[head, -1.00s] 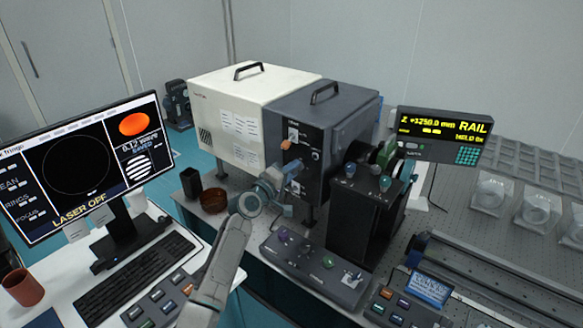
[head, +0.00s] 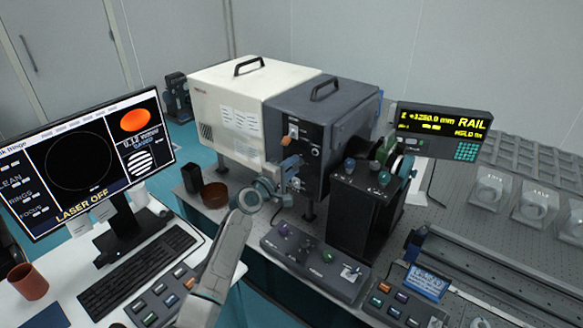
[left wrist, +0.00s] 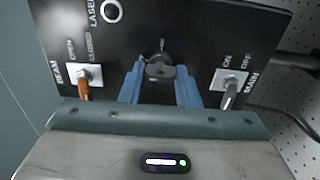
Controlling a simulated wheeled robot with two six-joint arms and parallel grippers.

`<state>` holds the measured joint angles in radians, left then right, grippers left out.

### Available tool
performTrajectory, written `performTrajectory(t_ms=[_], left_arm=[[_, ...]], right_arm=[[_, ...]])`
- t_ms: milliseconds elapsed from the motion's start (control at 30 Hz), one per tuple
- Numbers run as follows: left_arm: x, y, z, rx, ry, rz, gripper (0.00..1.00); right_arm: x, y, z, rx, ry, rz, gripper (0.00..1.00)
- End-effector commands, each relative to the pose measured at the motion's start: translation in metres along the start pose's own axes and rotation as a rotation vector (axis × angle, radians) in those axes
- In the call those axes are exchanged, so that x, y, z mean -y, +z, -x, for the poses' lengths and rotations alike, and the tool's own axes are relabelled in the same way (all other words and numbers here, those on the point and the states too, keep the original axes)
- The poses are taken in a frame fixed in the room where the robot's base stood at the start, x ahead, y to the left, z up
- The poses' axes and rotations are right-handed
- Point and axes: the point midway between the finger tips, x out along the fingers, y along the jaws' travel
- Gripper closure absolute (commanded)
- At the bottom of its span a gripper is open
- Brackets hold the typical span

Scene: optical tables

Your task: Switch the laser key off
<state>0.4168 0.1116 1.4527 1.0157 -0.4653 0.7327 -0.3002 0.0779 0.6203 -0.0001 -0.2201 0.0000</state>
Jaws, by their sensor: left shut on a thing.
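The dark laser key (left wrist: 159,71) sits in its lock on the front of the dark grey laser box (head: 318,112). My left gripper (head: 290,168) is at this panel. In the left wrist view, its blue fingers (left wrist: 159,88) stand on both sides of the key, shut on it. The key's bow lies crosswise between the fingertips, with a small mark above it. The monitor (head: 82,165) reads LASER OFF. My right gripper is not in view.
On the panel, an orange-levered BEAM switch (left wrist: 84,84) and a grey-levered MAIN switch (left wrist: 229,88) flank my fingers. A control box with knobs (head: 312,262) lies below the arm. A black housing (head: 362,218) stands close to the right.

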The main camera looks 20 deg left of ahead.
Motion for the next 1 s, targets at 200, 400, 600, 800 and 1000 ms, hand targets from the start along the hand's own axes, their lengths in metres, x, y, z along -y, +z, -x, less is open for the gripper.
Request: performTrajectory(t_ms=[200, 400, 600, 800, 1000], left_arm=[[0.000, 0.000, 0.000, 0.000, 0.000, 0.001, 0.49], [0.000, 0.000, 0.000, 0.000, 0.000, 0.000, 0.49], [0.002, -0.001, 0.017, 0.000, -0.001, -0.003, 0.49], [0.004, 0.000, 0.057, 0.000, -0.001, -0.005, 0.49], [0.003, -0.001, 0.092, 0.000, -0.002, -0.004, 0.49]], right_arm=[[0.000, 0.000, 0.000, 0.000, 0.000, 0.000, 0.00], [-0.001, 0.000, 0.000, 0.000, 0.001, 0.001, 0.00], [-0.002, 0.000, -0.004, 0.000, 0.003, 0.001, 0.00], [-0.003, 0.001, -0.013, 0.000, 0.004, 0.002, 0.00], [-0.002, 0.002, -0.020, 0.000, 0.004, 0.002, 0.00]])
